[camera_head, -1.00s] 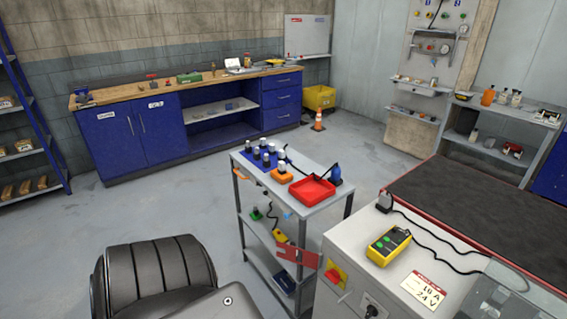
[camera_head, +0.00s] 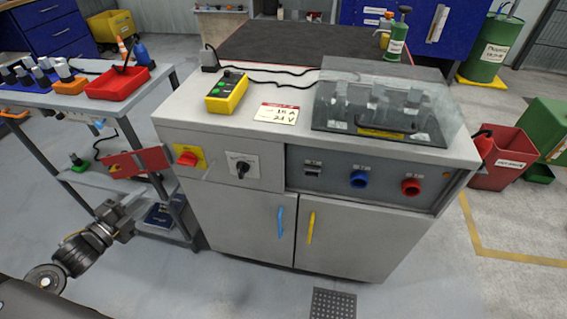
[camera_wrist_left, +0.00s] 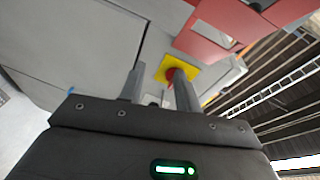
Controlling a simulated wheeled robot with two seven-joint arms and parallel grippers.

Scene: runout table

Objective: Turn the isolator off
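The isolator is a red knob on a yellow plate (camera_head: 188,156), on the left of the grey cabinet's front. It also shows in the left wrist view (camera_wrist_left: 178,72), beyond my fingers and partly hidden by the right-hand finger. My left gripper (camera_head: 128,218) is low and left of the cabinet, below the isolator and apart from it. In the left wrist view its two fingers (camera_wrist_left: 160,88) stand apart with nothing held between them. My right gripper is not in view.
A red hinged plate (camera_head: 138,163) sticks out left of the isolator. A black rotary switch (camera_head: 242,168) is to its right. A trolley (camera_head: 60,98) with a red tray (camera_head: 118,83) stands close on the left. A yellow control box (camera_head: 227,92) lies on the cabinet top.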

